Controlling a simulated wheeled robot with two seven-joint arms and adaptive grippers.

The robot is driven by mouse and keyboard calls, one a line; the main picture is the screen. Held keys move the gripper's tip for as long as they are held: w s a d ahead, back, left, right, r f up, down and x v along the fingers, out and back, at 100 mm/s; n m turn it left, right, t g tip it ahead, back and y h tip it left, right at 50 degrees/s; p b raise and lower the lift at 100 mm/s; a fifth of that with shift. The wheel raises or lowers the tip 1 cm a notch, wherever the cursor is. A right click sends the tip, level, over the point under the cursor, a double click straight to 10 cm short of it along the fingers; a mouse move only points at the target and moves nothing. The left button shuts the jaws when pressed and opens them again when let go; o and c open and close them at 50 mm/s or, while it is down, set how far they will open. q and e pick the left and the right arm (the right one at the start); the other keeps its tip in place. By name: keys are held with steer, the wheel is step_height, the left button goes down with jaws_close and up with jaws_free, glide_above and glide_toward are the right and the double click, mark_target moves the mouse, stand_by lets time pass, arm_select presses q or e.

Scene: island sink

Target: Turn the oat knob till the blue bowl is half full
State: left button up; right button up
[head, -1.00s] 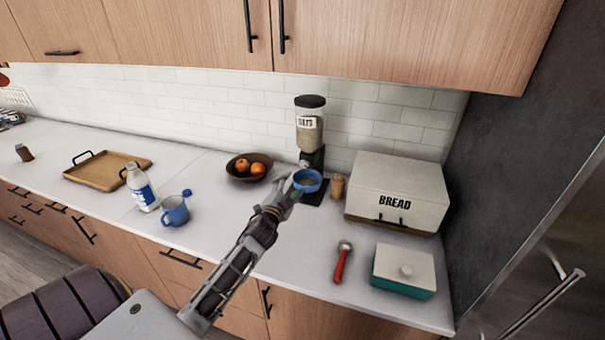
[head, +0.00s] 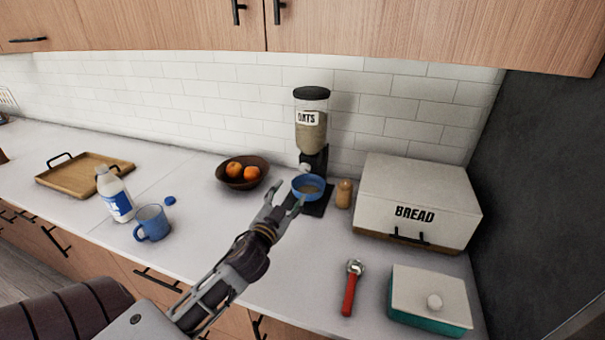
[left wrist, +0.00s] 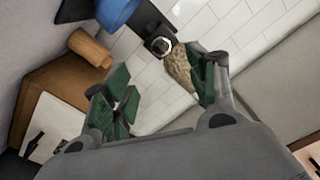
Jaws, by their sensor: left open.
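The oat dispenser (head: 311,135) stands against the tiled wall, with a black lid, a clear jar of oats and a black base. Its pale round knob (head: 305,168) is low on the front; in the left wrist view the knob (left wrist: 161,45) is ringed in white. The blue bowl (head: 307,195) sits upright on the dark base under the spout, with some tan contents; how deep they are is hard to judge. It shows partly in the left wrist view (left wrist: 115,10). My left gripper (head: 281,200) is open and empty, just in front and left of the bowl. My right gripper is out of view.
A brown fruit bowl (head: 228,180) is left of the dispenser. A small wooden-coloured jar (head: 344,194) and the bread box (head: 425,195) are on its right. A blue mug (head: 152,223) and milk bottle (head: 115,195) stand left.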

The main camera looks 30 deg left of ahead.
arm_select(q)
steer(key=p, duration=0.1)
glide_toward(304, 170)
steer(key=shift+d+x, duration=0.25)
steer(key=shift+x, duration=0.9)
steer(key=shift+w+a+r+p, duration=0.1)
steer(key=shift+w+a+p, duration=0.15)
steer(key=shift+w, duration=0.25)
steer(key=shift+w+a+r+p, duration=0.1)
steer(key=shift+w+a, duration=0.1)
steer(key=shift+w, duration=0.3)
steer(key=shift+p+x, duration=0.3)
steer(key=shift+x, duration=1.75)
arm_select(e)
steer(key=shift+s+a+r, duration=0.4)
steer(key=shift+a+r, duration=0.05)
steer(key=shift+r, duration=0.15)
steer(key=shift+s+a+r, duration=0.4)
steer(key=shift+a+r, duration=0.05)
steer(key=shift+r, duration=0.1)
arm_select(q)
steer(key=shift+f, duration=0.1)
steer(key=c, duration=1)
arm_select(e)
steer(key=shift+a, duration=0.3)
